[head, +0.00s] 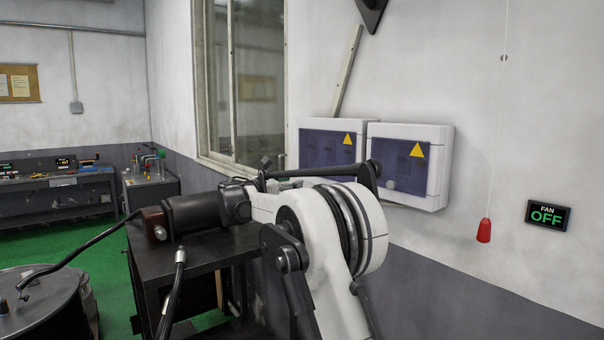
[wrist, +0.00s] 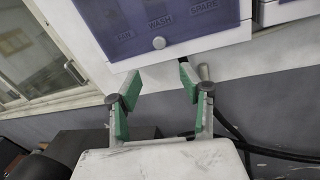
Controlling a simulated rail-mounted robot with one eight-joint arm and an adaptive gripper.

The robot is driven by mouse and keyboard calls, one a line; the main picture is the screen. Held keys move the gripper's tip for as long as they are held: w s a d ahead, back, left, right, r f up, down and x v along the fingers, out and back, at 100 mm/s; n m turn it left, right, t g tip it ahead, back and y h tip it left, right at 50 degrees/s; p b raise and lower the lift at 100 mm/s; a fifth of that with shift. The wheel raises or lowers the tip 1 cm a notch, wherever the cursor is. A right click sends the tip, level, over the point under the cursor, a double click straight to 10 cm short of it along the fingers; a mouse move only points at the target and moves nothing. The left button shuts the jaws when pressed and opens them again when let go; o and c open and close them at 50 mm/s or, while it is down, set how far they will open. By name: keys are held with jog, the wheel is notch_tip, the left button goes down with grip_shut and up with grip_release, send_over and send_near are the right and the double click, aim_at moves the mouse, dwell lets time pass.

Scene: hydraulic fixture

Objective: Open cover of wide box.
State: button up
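Two white wall boxes with dark blue see-through covers and yellow warning triangles hang side by side in the head view. They are the left box (head: 312,123) and the right box (head: 446,165); both covers look shut. I cannot tell for certain which is the wide one. In the wrist view, the left box's cover (wrist: 178,30) shows labels, one reading WASH, and a round grey knob (wrist: 158,42) at its lower edge. My gripper (wrist: 158,84) is open and empty, its green-padded fingers apart just below that knob. My arm hides the left box's lower part in the head view.
A window (head: 236,90) is left of the boxes. A red pull handle (head: 484,231) hangs on a cord, with a FAN OFF sign (head: 548,214) to its right. A dark cable (wrist: 250,145) runs along the wall below the boxes. A drum (head: 45,300) stands at lower left.

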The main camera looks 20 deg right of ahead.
aim_at(318, 174)
jog(key=p+x, duration=0.3)
jog(key=x, duration=1)
jog(key=shift+w+d, duration=0.15)
jog(key=shift+d, duration=0.2)
grip_shut()
